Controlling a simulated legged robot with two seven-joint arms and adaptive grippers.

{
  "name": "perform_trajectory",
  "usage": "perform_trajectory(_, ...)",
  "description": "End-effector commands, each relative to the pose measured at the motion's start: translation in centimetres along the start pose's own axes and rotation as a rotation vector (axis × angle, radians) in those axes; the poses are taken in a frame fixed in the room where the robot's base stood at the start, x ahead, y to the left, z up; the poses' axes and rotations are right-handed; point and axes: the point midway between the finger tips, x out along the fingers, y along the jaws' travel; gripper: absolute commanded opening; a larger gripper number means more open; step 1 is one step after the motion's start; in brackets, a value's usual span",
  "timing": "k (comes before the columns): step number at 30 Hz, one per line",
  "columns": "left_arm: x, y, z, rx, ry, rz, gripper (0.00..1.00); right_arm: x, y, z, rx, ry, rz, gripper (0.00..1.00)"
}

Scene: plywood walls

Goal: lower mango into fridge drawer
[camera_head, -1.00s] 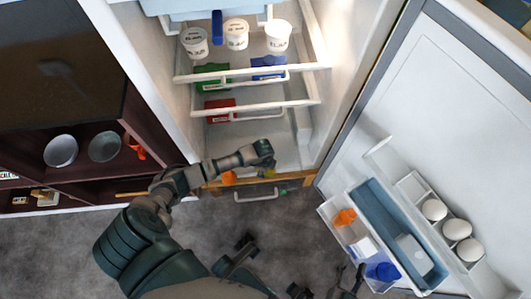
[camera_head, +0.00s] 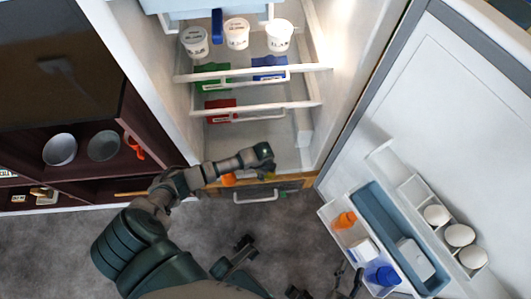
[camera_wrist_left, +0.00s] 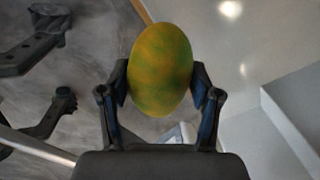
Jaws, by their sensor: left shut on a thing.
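The mango (camera_wrist_left: 161,69), green-yellow with orange patches, is between the two fingers of my left gripper (camera_wrist_left: 161,90) in the left wrist view. The fingers press on its sides. In the head view, my left gripper (camera_head: 264,155) reaches over the lower front of the open fridge, above the drawer (camera_head: 290,184). The mango is mostly hidden there by the gripper. The drawer has a pale handle, and orange items (camera_head: 229,179) show at its left. My right gripper (camera_head: 348,277) is at the bottom edge near the fridge door, its fingers apart and empty.
Shelves above hold white cups (camera_head: 237,34) and coloured packs (camera_head: 220,110). A dark cabinet (camera_head: 50,90) stands left.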

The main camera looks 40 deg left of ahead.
Motion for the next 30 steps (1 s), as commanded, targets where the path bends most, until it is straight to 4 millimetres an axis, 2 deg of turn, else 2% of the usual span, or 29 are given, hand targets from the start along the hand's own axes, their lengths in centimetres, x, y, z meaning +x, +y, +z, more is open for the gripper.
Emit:
perform_trajectory(21, 0.33, -0.02, -0.02, 0.000, 0.001, -0.001, 0.18, 0.02, 0.01, 0.28, 0.001, -0.003, 0.000, 0.40)
perform_trajectory(22, 0.33, -0.02, -0.02, 0.000, 0.001, -0.001, 0.68, 0.02, 0.01, 0.28, 0.001, -0.003, 0.000, 0.40)
perform_trajectory(24, 0.33, -0.02, -0.02, 0.000, 0.001, -0.001, 0.86, 0.02, 0.01, 0.28, 0.001, -0.003, 0.000, 0.40)
perform_trajectory(25, 0.33, -0.02, -0.01, 0.000, 0.001, -0.001, 0.93, 0.02, 0.01, 0.28, 0.001, -0.003, 0.000, 0.40)
perform_trajectory(30, 0.36, 0.00, 0.00, 0.000, 0.000, -0.001, 0.93, 0.03, 0.01, 0.29, 0.001, -0.003, 0.000, 0.40)
